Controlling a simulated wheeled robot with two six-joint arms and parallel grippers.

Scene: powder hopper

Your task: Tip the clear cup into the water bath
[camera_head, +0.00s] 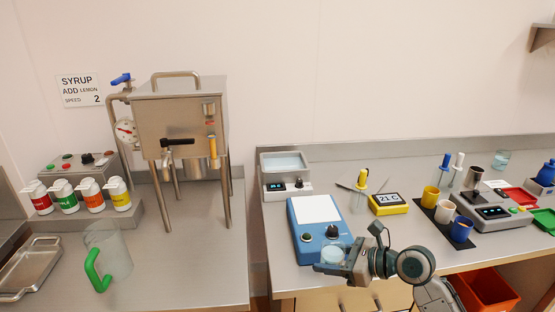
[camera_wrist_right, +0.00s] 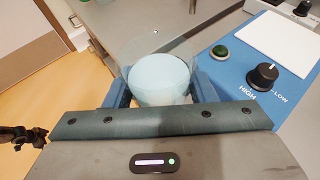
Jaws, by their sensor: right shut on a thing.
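The clear cup (camera_head: 333,256) is held in my right gripper (camera_head: 340,266), at the front edge of the blue mixer. In the right wrist view the clear cup (camera_wrist_right: 160,48) sits between the two blue fingers of the right gripper (camera_wrist_right: 160,88), which are shut on its sides. It holds something pale blue and looks roughly upright. The water bath (camera_head: 285,188) is a grey box with pale water in its open top and a small display and knob in front. It stands behind the mixer, apart from the cup.
The blue mixer (camera_head: 303,241) with a white plate lies between the cup and the bath. Coloured cups (camera_head: 431,194) and a scale (camera_head: 492,213) stand further right. A gap separates the left counter.

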